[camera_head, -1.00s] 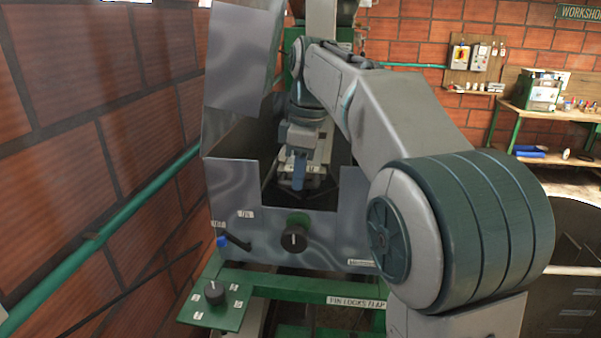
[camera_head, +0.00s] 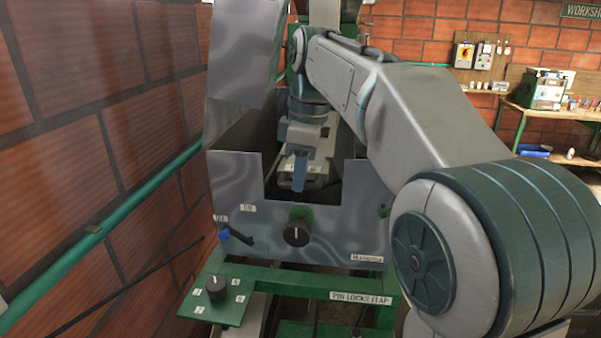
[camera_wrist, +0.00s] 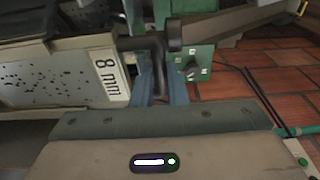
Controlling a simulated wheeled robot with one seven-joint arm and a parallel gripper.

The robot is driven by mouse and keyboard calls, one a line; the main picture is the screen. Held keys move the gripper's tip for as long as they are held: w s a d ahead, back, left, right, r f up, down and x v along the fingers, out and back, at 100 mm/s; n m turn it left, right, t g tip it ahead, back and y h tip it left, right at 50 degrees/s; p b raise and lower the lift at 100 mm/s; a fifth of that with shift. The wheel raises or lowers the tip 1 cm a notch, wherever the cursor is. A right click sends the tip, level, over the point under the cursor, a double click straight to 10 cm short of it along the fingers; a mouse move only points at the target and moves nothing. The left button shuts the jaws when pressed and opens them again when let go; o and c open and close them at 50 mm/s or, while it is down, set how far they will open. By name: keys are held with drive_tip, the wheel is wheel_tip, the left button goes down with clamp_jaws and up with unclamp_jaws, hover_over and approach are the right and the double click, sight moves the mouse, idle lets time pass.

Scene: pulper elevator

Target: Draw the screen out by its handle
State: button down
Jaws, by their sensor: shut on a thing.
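The screen (camera_wrist: 60,78) is a pale perforated plate with an "8 mm" label in the wrist view. Its dark handle (camera_wrist: 158,62) rises beside the label. My gripper (camera_wrist: 161,88) has its blue fingers on either side of this handle and is shut on it. In the head view my gripper (camera_head: 299,172) points down inside the open-topped grey metal housing (camera_head: 235,195), behind the notch in its front wall. A pale part beside the finger there may be the screen; my gripper and the front wall hide much of it.
A black knob (camera_head: 297,233) and a blue-tipped lever (camera_head: 236,237) are on the housing front. Below is a green panel with a selector (camera_head: 216,287) and a "PIN LOCKS FLAP" label (camera_head: 360,298). A brick wall and green pipe (camera_head: 100,235) run close on the left.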

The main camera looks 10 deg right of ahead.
drive_tip(key=shift+s, duration=0.15)
drive_tip(key=s, duration=0.2)
drive_tip(key=s+a+b, duration=0.1)
drive_tip(key=s+b, duration=0.1)
drive_tip(key=s, duration=0.1)
drive_tip(key=shift+s+a, duration=0.25)
drive_tip(key=shift+s, duration=0.05)
idle(0.5)
drive_tip(key=c, duration=1.4)
unclamp_jaws()
drive_tip(key=shift+o, duration=0.2)
